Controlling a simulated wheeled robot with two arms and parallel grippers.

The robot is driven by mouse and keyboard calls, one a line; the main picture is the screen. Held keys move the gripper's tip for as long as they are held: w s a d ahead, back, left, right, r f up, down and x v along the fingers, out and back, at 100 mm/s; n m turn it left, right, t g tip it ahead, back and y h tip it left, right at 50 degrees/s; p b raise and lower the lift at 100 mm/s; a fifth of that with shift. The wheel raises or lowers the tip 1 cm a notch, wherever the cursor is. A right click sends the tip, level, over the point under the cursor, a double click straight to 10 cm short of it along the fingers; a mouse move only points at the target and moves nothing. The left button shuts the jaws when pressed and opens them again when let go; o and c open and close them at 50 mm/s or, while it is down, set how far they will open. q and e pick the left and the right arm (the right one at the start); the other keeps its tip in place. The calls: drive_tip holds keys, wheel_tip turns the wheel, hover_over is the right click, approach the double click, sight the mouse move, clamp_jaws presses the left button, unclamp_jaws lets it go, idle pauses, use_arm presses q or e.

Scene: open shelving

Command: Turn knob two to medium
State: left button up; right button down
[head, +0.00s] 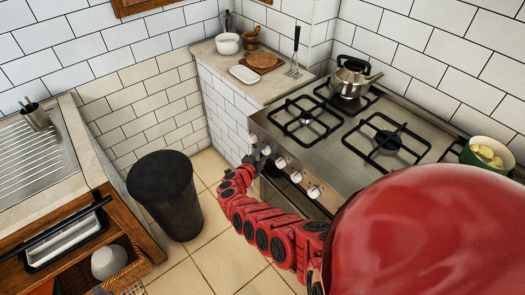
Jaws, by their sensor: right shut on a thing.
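The stove (350,128) has a row of white knobs along its front panel. Knobs toward the right of the row (313,192) stand clear. My right gripper (261,153) is at the left part of the row, shut on a knob (266,149) near that end. The gripper partly covers this knob, and its setting is too small to read. My red right arm reaches in from the lower right. My left gripper is not in view.
A kettle (351,80) stands on a back burner. A green bowl with yellow pieces (486,153) sits at the stove's right edge. A dark bin (163,195) stands on the floor left of my arm. The side counter (276,88) holds utensils and dishes.

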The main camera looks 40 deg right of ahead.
drive_tip(key=shift+w+r+n, duration=0.1)
drive_tip(key=shift+n, duration=0.2)
drive_tip(key=shift+n+g, duration=0.3)
drive_tip(key=shift+g, duration=0.1)
drive_tip(key=shift+w+n+g+y+b, duration=0.1)
drive_tip(key=shift+n+g+y+b, duration=0.25)
drive_tip(key=shift+n+b, duration=0.3)
drive_tip(key=shift+w+n+g+b, duration=0.1)
drive_tip(key=shift+n+g+b, duration=1.8)
drive_tip(key=shift+b, duration=4)
drive_tip(key=shift+c, duration=1.8)
unclamp_jaws()
